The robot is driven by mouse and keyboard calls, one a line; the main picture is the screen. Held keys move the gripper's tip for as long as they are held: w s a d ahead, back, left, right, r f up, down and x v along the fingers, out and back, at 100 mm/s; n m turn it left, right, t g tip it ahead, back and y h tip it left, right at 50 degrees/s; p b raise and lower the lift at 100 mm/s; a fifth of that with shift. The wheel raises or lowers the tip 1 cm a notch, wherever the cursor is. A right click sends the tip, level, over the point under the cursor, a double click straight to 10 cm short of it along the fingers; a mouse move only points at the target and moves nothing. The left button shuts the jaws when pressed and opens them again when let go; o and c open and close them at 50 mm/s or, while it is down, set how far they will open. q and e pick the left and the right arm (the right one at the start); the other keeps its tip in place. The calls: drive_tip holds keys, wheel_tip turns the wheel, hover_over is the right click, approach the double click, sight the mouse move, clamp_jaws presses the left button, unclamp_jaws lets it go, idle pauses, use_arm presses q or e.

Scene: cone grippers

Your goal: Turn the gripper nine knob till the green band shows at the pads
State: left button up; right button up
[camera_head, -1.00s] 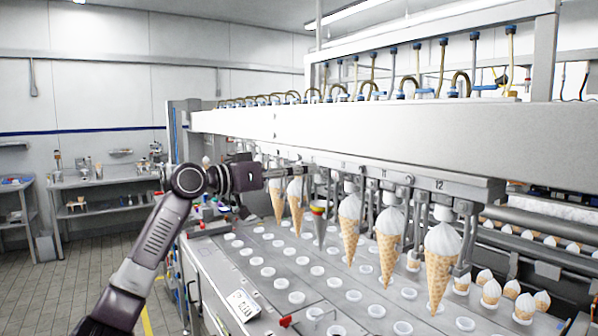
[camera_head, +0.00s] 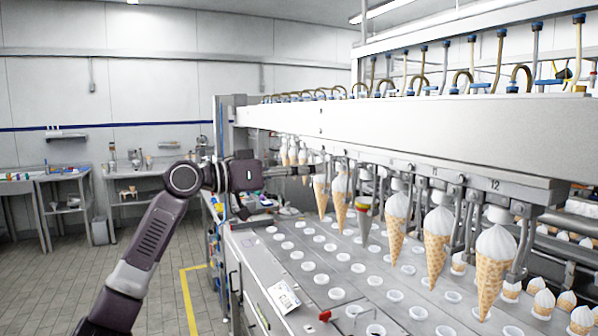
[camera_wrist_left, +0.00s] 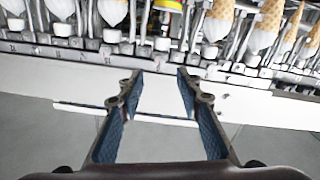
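A grey cone with red, yellow and green bands at its top (camera_head: 364,215) hangs in the row of cone grippers, among wafer cones with white tops. In the left wrist view its yellow and red part (camera_wrist_left: 167,5) is cut off by the top edge. Round grey knobs (camera_wrist_left: 162,44) line the rail there; I cannot tell which is knob nine. My left gripper (camera_wrist_left: 160,76) is open and empty, its blue pads on either side of a white rail face, apart from the knobs. In the head view the left gripper (camera_head: 308,170) is small beside the row. My right gripper is not in view.
A long white beam (camera_head: 420,140) runs above the row. Below is a grey deck (camera_head: 300,258) with several round white cups. A label with 12 (camera_head: 495,184) is readable near the right end. Side tables (camera_head: 140,185) stand at the left; the tiled floor before them is free.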

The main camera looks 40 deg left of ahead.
use_arm(q)
drive_tip(key=shift+v, duration=1.1)
